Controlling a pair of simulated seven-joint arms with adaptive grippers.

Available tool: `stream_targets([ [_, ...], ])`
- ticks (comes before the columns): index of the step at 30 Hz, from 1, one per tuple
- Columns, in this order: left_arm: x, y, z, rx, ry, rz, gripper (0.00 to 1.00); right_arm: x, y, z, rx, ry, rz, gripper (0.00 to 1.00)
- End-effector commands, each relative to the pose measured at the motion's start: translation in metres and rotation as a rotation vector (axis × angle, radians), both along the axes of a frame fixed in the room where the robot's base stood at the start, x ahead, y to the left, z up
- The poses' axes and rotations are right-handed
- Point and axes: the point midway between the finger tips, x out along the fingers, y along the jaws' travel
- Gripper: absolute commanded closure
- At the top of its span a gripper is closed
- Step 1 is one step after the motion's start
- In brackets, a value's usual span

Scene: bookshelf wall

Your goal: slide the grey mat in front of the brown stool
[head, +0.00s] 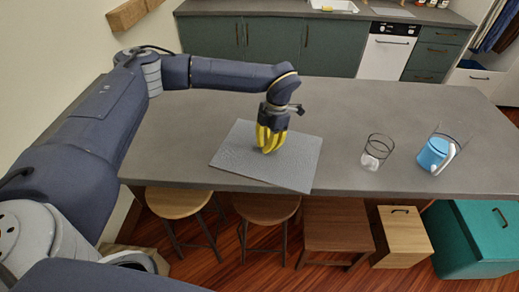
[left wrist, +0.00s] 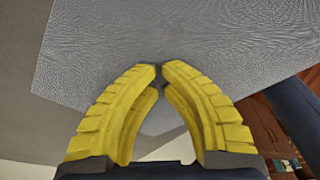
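The grey mat (head: 300,160) lies flat and slightly turned on the grey counter, behind the round mid-brown stool (head: 266,207). Its near right corner reaches the counter's front edge. A square dark-brown stool (head: 337,226) stands at the counter front, to the right of the mat. My left gripper (head: 267,150) points down over the middle of the mat, its yellow fingers closed with nothing between them. In the left wrist view the fingertips (left wrist: 160,68) nearly meet over the textured mat (left wrist: 220,45); I cannot tell whether they press on it. My right gripper is not in view.
A round tan stool (head: 178,202), a wooden box (head: 403,237) and a teal bin (head: 475,240) are below. Counter between mat and glass is clear.

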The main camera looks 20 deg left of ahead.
Motion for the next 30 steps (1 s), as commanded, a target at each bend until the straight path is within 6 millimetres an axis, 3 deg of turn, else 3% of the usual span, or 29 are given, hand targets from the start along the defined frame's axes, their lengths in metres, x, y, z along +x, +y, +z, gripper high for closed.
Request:
stream_targets([
  [4,0.0,0.001,0.01,0.001,-0.001,0.001,1.0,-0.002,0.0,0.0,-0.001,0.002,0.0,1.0],
  [11,0.006,-0.004,0.009,0.002,0.003,-0.001,1.0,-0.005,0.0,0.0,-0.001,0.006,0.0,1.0],
  [30,0.084,-0.059,0.009,0.002,0.001,0.0,1.0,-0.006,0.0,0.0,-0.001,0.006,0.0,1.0],
])
